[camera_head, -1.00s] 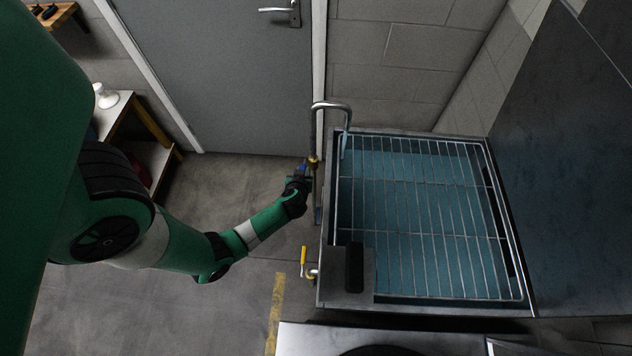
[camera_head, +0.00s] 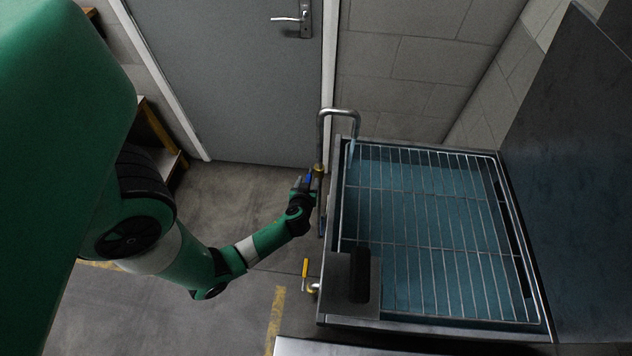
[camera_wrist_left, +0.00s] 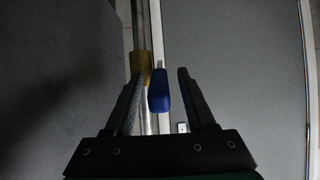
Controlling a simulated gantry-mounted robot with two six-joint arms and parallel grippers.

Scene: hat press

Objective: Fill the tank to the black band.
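The metal tank (camera_head: 334,285) holds blue-green water (camera_head: 420,190) under a wire rack. A dark band (camera_head: 508,222) shows on its right inner wall; the exact gap between water and band is hard to tell. A curved spout (camera_head: 340,112) reaches over the far left corner, with a pale blue stream (camera_head: 351,148) below it. My left gripper (camera_head: 308,183) is at the tap's blue lever (camera_head: 309,177), left of the tank. In the left wrist view, my left gripper (camera_wrist_left: 157,80) is open, with the blue lever (camera_wrist_left: 159,92) between its fingers, apart from the right one. My right gripper is out of view.
A yellow-handled valve (camera_head: 305,270) sticks out low on the tank's left side. A dark block (camera_head: 360,272) sits on the near left corner plate. A grey door (camera_head: 235,80) stands behind, and the floor left of the tank is clear.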

